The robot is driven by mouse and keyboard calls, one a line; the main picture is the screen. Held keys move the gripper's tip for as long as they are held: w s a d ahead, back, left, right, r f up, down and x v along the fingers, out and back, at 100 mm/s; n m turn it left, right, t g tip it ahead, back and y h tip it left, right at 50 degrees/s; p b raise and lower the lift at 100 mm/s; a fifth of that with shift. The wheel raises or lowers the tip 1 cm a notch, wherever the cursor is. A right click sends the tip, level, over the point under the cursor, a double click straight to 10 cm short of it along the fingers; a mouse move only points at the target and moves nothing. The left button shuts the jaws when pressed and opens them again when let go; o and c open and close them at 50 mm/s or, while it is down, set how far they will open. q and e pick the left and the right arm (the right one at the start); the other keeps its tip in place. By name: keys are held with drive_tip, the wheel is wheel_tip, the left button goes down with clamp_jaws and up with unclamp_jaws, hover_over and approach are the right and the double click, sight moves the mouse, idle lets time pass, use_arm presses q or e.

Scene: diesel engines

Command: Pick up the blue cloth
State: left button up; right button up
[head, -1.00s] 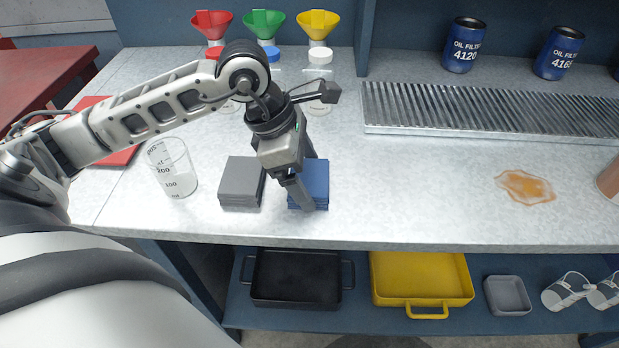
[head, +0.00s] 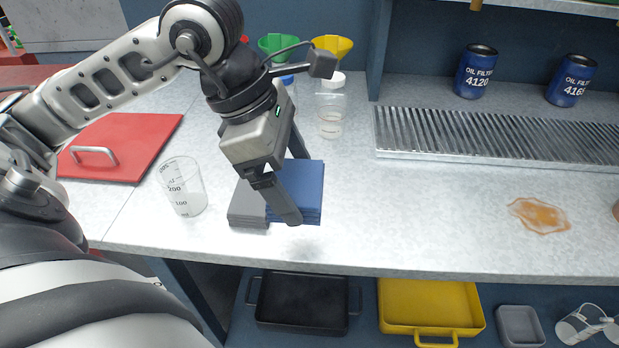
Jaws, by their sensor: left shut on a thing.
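The blue cloth (head: 308,185) is a square folded stack with several layers at its front edge. My left gripper (head: 291,190) is shut on it, with one finger at its front left and the other at the far side. The cloth appears raised above the counter and overlaps the grey cloth in the picture. The grey folded cloth (head: 245,208) lies on the counter to the left, partly hidden behind the gripper finger and the blue cloth. My right gripper is out of view.
A glass beaker (head: 182,188) stands left of the grey cloth, near a red lid with a handle (head: 125,150). A clear bottle (head: 331,110) stands behind the gripper. A metal grate (head: 490,135) and an orange spill (head: 540,215) are to the right. The counter between is clear.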

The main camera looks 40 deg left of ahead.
use_arm(q)
drive_tip(key=shift+s+d+b, duration=0.2)
drive_tip(key=shift+s+b, duration=0.55)
drive_tip(key=shift+b, duration=0.45)
drive_tip(key=shift+s+r+b, duration=0.15)
drive_tip(key=shift+s+b, duration=0.35)
drive_tip(key=shift+b, duration=0.75)
drive_tip(key=shift+s+d+r+b, duration=0.1)
drive_tip(key=shift+s+r+b, duration=0.4)
drive_tip(key=shift+s, duration=0.35)
drive_tip(key=shift+s+d+r+b, duration=0.1)
drive_tip(key=shift+s+r+b, duration=0.4)
drive_tip(key=shift+s, duration=0.35)
drive_tip(key=shift+s+d+r+b, duration=0.1)
drive_tip(key=shift+s+r+b, duration=0.3)
drive_tip(key=shift+s+b, duration=0.35)
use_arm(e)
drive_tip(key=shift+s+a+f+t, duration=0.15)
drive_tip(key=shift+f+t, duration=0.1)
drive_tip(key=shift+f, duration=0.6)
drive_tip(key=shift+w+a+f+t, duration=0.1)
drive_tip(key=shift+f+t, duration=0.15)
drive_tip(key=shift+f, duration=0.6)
use_arm(q)
drive_tip(key=shift+s, duration=0.1)
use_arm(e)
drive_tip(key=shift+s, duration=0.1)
